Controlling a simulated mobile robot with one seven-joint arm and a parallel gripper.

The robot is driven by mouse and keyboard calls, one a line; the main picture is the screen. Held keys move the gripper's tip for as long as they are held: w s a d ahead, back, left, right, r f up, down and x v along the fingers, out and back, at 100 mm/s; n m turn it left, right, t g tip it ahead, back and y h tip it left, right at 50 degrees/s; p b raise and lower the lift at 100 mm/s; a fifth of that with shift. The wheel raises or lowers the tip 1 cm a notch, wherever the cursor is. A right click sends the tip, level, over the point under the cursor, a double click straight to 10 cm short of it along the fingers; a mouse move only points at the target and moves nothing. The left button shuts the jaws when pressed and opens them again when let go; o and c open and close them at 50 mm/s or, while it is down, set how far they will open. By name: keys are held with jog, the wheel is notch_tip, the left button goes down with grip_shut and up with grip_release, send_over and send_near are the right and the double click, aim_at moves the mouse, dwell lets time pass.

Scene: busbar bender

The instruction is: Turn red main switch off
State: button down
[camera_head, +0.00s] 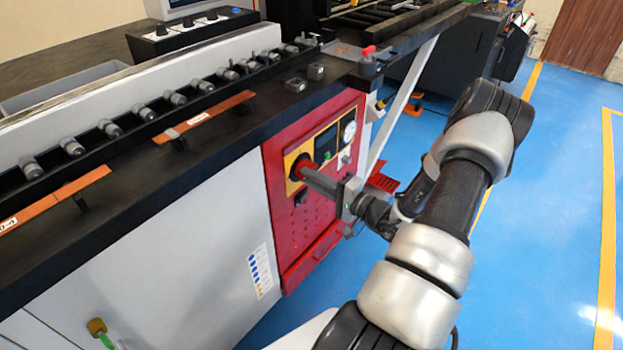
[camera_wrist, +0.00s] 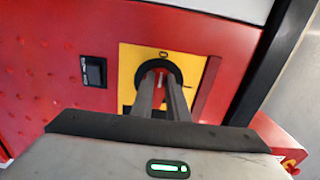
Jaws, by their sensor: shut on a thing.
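The red main switch (camera_head: 304,167) sits on a yellow plate on the red panel of the machine. In the wrist view the switch (camera_wrist: 158,74) shows as a red knob in a black round collar, with a "0" mark above it on the yellow plate (camera_wrist: 130,62). My gripper (camera_head: 312,174) reaches the switch from the right. In the wrist view my gripper's fingers (camera_wrist: 160,88) are shut on the red knob, one on each side. The fingers hide part of the knob and the lower plate.
A black rocker switch (camera_wrist: 94,72) is left of the yellow plate in the wrist view. A round gauge (camera_head: 349,132) and a dark display (camera_head: 328,143) are on the red panel (camera_head: 305,225). Blue floor (camera_head: 560,190) is clear at the right.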

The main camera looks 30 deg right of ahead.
jog(key=c, duration=1.7)
grip_release()
jog(key=p+v, duration=0.2)
jog(key=v, duration=1.5)
jog(key=shift+s+d, duration=0.15)
jog(key=shift+s, duration=0.1)
